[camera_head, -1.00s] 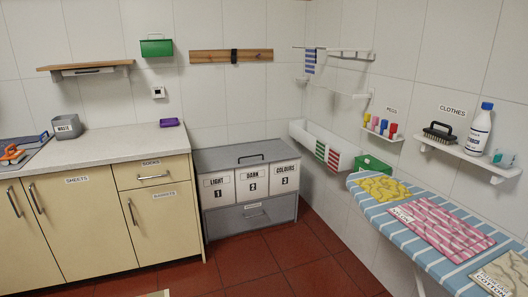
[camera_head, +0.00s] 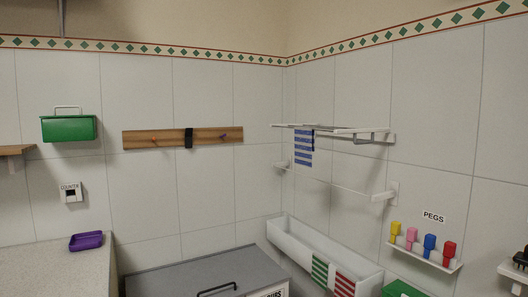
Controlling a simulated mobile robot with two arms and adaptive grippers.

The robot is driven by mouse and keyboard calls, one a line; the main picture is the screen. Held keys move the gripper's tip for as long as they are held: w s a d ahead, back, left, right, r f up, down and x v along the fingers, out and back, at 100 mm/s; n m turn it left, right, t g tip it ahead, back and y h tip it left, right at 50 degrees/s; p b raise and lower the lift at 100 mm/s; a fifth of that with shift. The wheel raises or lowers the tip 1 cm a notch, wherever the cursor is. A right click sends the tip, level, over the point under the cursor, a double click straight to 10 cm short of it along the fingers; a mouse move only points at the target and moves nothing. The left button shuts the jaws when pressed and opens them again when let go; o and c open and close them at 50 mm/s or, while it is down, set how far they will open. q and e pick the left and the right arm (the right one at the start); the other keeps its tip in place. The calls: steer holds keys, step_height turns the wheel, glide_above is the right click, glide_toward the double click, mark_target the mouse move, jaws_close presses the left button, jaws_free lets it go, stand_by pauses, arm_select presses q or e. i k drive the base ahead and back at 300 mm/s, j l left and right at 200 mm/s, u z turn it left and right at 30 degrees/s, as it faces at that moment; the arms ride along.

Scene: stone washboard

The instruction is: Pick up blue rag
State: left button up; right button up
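A blue-and-white striped rag (camera_head: 304,150) hangs from the white wall rack (camera_head: 345,129) near the room's corner. Its lower edge hangs free against the tiled wall. A dark strip shows along the right side of its top. Neither of my grippers shows in the head view.
Below the rack are a thin white rail (camera_head: 335,188) and a white trough (camera_head: 310,250) with green and red striped cloths (camera_head: 320,270) over its front. A peg shelf (camera_head: 425,257) is at right. A grey lidded chest (camera_head: 190,275) stands below, left of the trough.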

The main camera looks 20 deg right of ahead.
mark_target(305, 136)
steer(key=i+l+z, duration=0.1)
steer(key=i+z, duration=0.2)
steer(key=i, duration=0.4)
steer(key=i+z, duration=0.3)
steer(key=i, duration=0.4)
steer(key=i+j+z, duration=0.35)
steer(key=i, duration=0.35)
steer(key=i+l, duration=0.05)
steer(key=l, duration=0.05)
